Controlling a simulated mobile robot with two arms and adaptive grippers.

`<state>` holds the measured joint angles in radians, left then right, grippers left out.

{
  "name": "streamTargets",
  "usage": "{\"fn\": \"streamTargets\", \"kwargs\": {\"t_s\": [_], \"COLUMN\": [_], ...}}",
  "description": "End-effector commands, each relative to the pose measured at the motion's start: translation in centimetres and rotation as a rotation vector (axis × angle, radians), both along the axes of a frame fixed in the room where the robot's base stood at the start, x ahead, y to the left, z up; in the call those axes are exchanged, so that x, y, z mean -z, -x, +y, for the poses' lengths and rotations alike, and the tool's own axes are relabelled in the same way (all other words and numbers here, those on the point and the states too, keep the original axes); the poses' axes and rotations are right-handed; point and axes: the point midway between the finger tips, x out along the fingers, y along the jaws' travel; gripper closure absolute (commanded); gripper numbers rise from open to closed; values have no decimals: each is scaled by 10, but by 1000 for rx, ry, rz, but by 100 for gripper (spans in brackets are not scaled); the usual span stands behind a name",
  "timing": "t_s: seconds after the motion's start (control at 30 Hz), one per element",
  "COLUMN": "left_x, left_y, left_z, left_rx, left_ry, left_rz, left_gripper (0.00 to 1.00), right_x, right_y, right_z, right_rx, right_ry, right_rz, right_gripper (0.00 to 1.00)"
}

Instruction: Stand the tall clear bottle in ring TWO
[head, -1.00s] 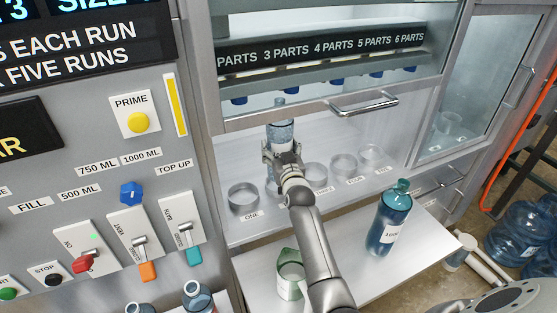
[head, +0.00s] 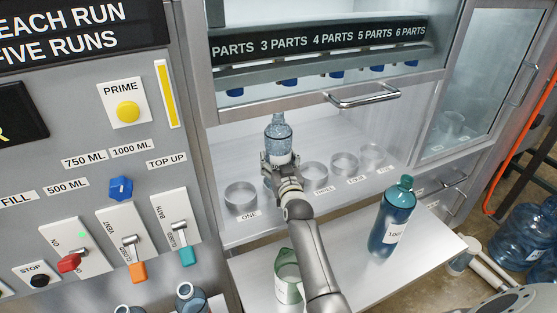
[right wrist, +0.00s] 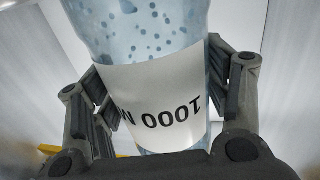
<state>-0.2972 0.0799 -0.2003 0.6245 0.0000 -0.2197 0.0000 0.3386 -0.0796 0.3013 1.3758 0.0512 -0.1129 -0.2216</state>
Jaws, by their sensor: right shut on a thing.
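The tall clear bottle (head: 278,136) is upright inside the cabinet, with a blue-grey cap and a white label. My right gripper (head: 281,162) is shut around its lower part. In the right wrist view the bottle (right wrist: 150,45) sits between both fingers (right wrist: 160,110), its 1000 label upside down and droplets on its wall. Ring TWO lies between ring ONE (head: 240,196) and ring THREE (head: 314,176), mostly hidden behind my gripper. The bottle's base is hidden too, so I cannot tell whether it is in the ring. My left gripper is not in view.
Two more rings stand to the right, FOUR (head: 344,163) and one beyond. A teal bottle (head: 390,220) and a green jug (head: 288,275) stand on the front shelf (head: 430,238). The door handle (head: 362,97) and nozzle row are above; the switch panel (head: 85,205) is left.

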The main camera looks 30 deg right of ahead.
Motion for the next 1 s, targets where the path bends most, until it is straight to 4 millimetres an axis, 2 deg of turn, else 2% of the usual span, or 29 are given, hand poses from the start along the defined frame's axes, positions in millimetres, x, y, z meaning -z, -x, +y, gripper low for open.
{"fn": "streamTargets", "kwargs": {"t_s": [0.03, 0.17, 0.2, 0.6, 0.77, 1.0], "left_x": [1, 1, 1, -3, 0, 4], "left_y": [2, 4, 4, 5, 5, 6], "left_z": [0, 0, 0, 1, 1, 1], "left_rx": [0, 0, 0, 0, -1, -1], "left_ry": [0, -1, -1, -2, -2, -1], "left_rz": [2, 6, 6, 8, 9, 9], "left_gripper": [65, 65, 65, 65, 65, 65], "right_x": [1, 1, 1, -5, -1, -1], "right_y": [0, 0, 0, 0, 15, 52], "right_z": [0, 0, 0, 0, 4, 14], "right_rx": [0, 0, 0, 0, 0, 0], "right_ry": [1, 1, 1, 1, 0, 1], "right_rz": [0, 0, 0, -1, 2, 0], "right_gripper": [26, 9, 8, 8, 8, 8]}}
